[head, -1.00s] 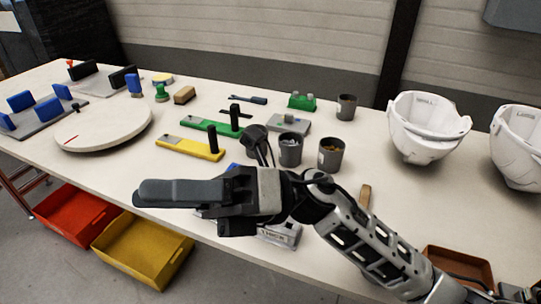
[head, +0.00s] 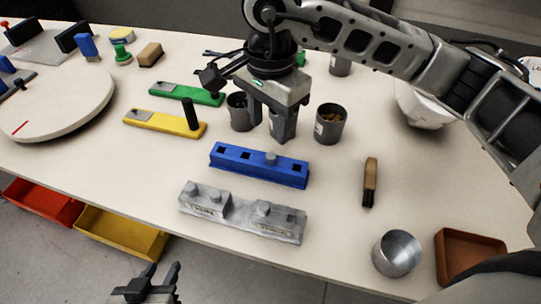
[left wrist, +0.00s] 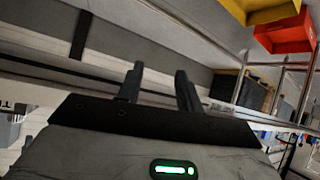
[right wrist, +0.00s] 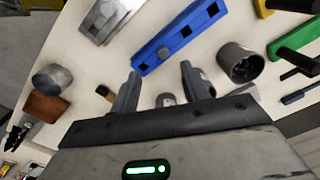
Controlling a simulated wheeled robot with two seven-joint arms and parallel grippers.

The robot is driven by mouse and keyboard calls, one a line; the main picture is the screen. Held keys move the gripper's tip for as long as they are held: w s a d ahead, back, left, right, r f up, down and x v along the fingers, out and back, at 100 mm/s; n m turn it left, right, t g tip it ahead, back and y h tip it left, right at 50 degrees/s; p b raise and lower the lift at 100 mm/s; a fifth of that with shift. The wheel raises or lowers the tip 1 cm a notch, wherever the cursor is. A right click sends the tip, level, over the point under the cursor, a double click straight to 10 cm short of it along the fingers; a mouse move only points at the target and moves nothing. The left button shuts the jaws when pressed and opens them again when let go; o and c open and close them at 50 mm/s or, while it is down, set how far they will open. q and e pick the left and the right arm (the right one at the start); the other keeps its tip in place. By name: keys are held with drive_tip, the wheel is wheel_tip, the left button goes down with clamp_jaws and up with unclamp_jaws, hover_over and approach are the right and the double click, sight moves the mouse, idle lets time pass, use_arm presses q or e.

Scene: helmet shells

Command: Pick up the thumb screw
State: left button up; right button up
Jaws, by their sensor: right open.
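I cannot make out a thumb screw for certain; small parts inside the cups are too small to tell. A dark grey cup (head: 240,112) and a cup with brownish-gold contents (head: 331,124) stand on the table. My right gripper (head: 272,130) points down between them, open and empty, its fingers hiding part of what stands there. In the right wrist view, the dark cup (right wrist: 240,63) is right of the fingers. A blue block (head: 235,163) with square holes and one grey knob (head: 270,158) lies in front. My left gripper (head: 162,270) is open and empty, off the table's front edge.
A grey metal fixture (head: 243,216) lies in front of the blue block. A wooden-handled tool (head: 370,180), a metal cup (head: 397,254) and a brown tray (head: 465,250) are to the right. Yellow (head: 165,123) and green (head: 186,94) bars lie left.

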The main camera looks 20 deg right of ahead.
sight(271, 156)
wheel_tip(271, 156, down, 4)
drive_tip(key=shift+r, duration=0.2)
drive_tip(key=shift+w+d+f+p, duration=0.1)
drive_tip(key=shift+w+f+p, duration=0.1)
drive_tip(key=shift+f, duration=0.7)
drive_tip(key=shift+w+d+f+p, duration=0.1)
drive_tip(key=shift+f+p, duration=0.1)
drive_tip(key=shift+f, duration=0.75)
drive_tip(key=shift+w+d+f+p, duration=0.1)
drive_tip(key=shift+w+f+p, duration=0.1)
drive_tip(key=shift+f, duration=0.7)
drive_tip(key=shift+c, duration=0.4)
clamp_jaws()
